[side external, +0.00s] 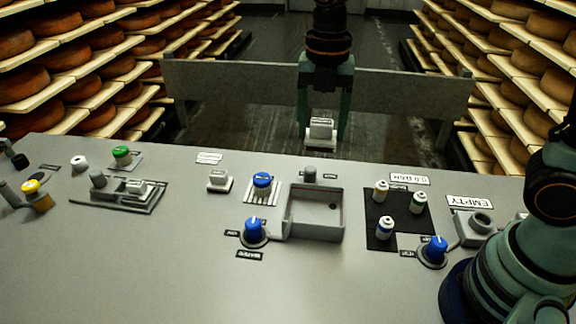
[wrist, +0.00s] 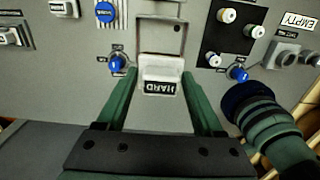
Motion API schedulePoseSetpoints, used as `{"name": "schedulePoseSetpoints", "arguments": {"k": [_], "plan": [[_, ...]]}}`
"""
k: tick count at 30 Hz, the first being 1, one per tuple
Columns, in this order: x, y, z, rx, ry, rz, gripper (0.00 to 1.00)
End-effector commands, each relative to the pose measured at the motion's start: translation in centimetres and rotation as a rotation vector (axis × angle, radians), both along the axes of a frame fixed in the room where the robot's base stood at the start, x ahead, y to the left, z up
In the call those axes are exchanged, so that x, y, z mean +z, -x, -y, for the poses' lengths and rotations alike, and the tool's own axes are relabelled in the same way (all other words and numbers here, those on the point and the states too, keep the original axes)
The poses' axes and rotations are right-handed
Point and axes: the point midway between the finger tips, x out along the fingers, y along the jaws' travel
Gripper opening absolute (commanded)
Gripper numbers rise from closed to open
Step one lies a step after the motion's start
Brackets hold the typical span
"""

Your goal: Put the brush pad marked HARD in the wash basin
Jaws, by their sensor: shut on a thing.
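My gripper (side external: 322,138) is shut on a white brush pad (side external: 321,128) and holds it in the air beyond the bench's far edge in the side external view. The pad also shows in the wrist view (wrist: 162,70), between the green fingers (wrist: 161,84), with its black label HARD readable. The wash basin (side external: 315,234) is a grey square tray on the bench, nearer the side camera than the pad. The basin (wrist: 183,28) is partly hidden behind the held pad in the wrist view. No object shows inside the visible part of it.
A blue knob (side external: 254,230) is at the basin's front left. A grey post (side external: 309,173) stands behind it. Several small bottles stand on a black mat (side external: 379,209) to the right.

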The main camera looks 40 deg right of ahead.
Motion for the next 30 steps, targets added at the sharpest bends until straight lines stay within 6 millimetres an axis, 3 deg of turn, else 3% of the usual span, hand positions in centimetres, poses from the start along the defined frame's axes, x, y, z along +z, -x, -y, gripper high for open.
{"name": "schedulePoseSetpoints", "arguments": {"k": [18,30], "plan": [[-13.9,0.2,0.1,0.000,0.002,-0.008,0.13],[-18.0,0.2,0.1,0.000,0.002,-0.006,0.13]]}}
